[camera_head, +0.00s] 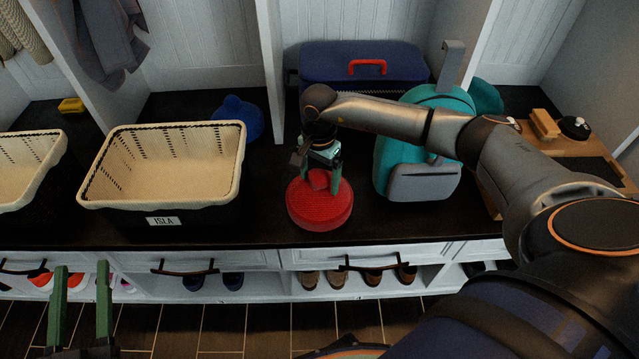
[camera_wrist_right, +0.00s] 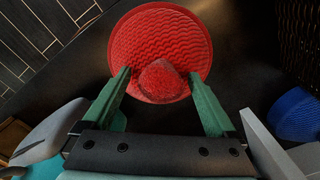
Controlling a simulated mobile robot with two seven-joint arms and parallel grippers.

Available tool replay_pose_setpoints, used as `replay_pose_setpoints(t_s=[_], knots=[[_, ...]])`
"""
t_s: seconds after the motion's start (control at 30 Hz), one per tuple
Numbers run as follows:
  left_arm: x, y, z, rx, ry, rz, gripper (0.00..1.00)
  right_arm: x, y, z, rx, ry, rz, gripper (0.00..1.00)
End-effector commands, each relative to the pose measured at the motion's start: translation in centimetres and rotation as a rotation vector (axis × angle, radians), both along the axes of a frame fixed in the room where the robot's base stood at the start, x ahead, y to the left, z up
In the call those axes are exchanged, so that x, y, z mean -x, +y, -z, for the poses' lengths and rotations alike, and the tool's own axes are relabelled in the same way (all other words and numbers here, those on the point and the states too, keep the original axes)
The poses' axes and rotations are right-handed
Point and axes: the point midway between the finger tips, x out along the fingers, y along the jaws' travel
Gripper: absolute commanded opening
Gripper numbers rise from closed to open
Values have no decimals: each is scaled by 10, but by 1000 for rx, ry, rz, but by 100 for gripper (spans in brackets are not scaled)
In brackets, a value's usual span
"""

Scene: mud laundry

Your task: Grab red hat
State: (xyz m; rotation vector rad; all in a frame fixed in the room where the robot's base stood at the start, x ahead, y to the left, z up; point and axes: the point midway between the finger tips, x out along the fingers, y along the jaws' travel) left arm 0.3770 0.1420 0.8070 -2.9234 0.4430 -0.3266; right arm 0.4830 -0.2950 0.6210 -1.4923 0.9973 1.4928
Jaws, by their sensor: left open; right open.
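The red hat (camera_head: 319,210) is a round knitted hat with a pom-pom on top, lying on the dark bench top. My right gripper (camera_head: 320,184) reaches down over it with its green fingers on either side of the pom-pom. In the right wrist view, the hat (camera_wrist_right: 160,40) lies ahead, and the open fingers (camera_wrist_right: 160,95) straddle the pom-pom (camera_wrist_right: 159,80) with gaps visible. I cannot tell whether the fingertips touch the hat's top. My left gripper (camera_head: 82,285) is open and empty at the lower left, in front of the bench.
A wicker basket (camera_head: 165,198) stands left of the hat, with a blue hat (camera_head: 238,115) behind it. A teal backpack (camera_head: 425,150) stands close to the right. A blue case (camera_head: 365,75) sits behind. Shoes stand on the shelf (camera_head: 262,292) below.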

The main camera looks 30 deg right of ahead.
Motion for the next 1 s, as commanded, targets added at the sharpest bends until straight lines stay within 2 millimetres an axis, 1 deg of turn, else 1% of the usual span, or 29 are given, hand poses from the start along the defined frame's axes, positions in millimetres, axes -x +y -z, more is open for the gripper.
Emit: replay_pose_setpoints(t_s=[0.13, 0.9, 0.93, 1.0], knots=[[0, 0, 0, 0, 0, 0, 50, 0, 0, 0, 0, 0, 0, 91], [0, 0, 1, -1, 4, -1, 50, 0, 0, -1, 0, -1, 1, 4], [0, 0, 1, -1, 4, -1, 50, 0, 0, -1, 0, -1, 1, 1], [0, 0, 1, -1, 4, -1, 50, 0, 0, -1, 0, -1, 1, 0]])
